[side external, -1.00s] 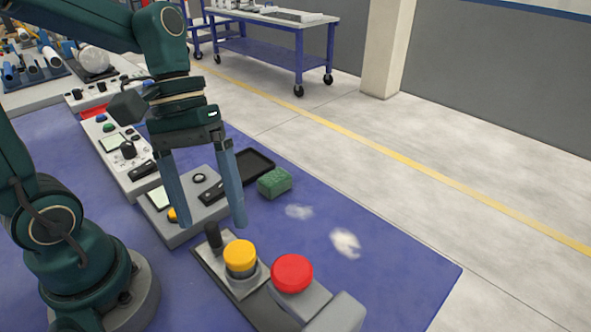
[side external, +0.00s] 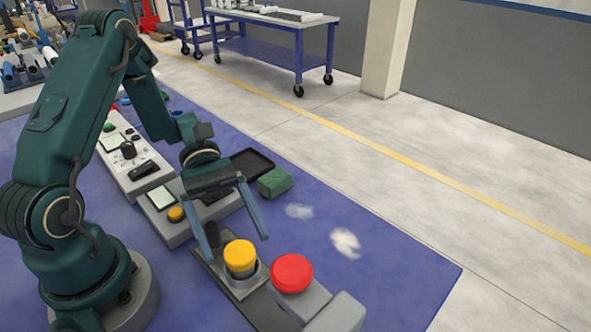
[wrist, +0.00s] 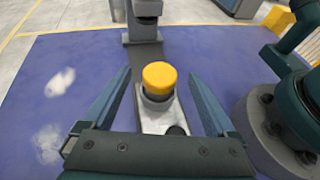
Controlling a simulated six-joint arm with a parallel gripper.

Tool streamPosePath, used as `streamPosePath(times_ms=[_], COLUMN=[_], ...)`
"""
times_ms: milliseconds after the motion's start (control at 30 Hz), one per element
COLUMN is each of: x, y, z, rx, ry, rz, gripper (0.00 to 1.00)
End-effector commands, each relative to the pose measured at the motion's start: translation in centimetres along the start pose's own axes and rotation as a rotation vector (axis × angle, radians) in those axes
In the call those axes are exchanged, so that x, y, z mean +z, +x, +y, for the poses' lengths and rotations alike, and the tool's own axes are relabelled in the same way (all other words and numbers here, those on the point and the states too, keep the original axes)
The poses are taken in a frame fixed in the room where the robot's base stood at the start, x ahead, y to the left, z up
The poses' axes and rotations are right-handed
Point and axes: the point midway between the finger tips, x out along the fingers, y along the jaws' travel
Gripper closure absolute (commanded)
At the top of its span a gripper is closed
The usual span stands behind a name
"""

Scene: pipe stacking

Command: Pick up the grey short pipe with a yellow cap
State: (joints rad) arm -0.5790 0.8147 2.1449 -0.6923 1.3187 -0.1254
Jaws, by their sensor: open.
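The short grey pipe (side external: 240,270) with a yellow cap (side external: 240,253) stands upright on a flat grey plate (side external: 217,262). In the wrist view the yellow cap (wrist: 159,76) shows in the middle, with a little of the grey pipe (wrist: 157,102) below it. My gripper (side external: 239,250) is open and tilted, its two fingers spread to the left and right of the cap. In the wrist view the fingers of my gripper (wrist: 155,80) lie apart on both sides of the cap, and nothing is between them in their grip.
A red-capped part (side external: 292,272) stands close to the right of the yellow cap, beside a grey block (side external: 338,313). A dark upright peg (side external: 213,236) stands behind the left finger. A green block (side external: 274,182) and a black tray (side external: 250,165) lie farther back. The blue mat at right is mostly clear.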

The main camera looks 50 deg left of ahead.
Motion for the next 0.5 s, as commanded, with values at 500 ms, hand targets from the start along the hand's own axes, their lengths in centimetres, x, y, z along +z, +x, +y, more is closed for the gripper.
streamPosePath(times_ms=[500], x=[0.0], y=[3.1], z=[-0.1], rx=[-0.002], ry=[0.001], rz=[0.003], gripper=[0.08])
